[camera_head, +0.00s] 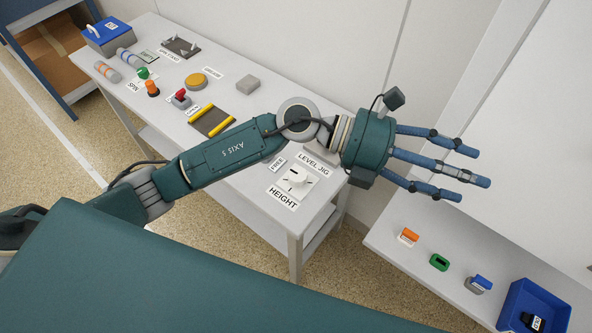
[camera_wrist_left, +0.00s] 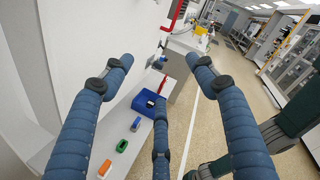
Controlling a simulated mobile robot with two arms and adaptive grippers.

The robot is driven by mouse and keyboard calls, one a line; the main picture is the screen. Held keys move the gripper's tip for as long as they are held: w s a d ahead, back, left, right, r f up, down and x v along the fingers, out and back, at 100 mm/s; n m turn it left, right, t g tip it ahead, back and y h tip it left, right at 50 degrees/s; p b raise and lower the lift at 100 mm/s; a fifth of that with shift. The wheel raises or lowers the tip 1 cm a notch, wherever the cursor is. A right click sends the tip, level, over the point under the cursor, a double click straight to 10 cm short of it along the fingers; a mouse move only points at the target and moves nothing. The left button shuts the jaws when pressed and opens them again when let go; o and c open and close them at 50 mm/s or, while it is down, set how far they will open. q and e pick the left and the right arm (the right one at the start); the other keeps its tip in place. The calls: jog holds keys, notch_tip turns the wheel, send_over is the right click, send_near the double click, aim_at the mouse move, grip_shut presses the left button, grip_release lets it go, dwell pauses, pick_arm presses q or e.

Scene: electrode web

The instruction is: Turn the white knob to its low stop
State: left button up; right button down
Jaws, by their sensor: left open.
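The white knob (camera_head: 297,177) sits on a small white plate with tick marks, at the right end of the white table. Labels reading HEIGHT, FREE and LEVEL JIG lie around it. My left gripper (camera_head: 450,170) is open and empty. It reaches past the knob to the right, above the gap between the table and the low shelf, with its fingers pointing right. In the left wrist view its blue fingers (camera_wrist_left: 160,100) are spread with nothing between them. The knob is not in the left wrist view. My right gripper is not in view.
The white table (camera_head: 235,175) also holds a yellow button (camera_head: 196,80), a red switch (camera_head: 181,98) and a black pad with yellow bars (camera_head: 211,121). A low shelf (camera_head: 405,262) at right carries small coloured parts and a blue bin (camera_head: 505,311). A wall stands behind.

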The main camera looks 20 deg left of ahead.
pick_arm(q)
jog(key=a+f+m+g+y, duration=0.1)
jog(key=a+f+m+y, duration=0.3)
jog(key=f, duration=0.4)
jog(key=t+y, duration=0.1)
jog(key=y, duration=1.2)
send_over(296, 174)
notch_tip(296, 174, down, 9)
notch_tip(296, 174, down, 9)
jog(key=p, duration=0.3)
jog(key=shift+s, duration=0.1)
jog(key=shift+f, duration=0.75)
jog(key=c, duration=1.1)
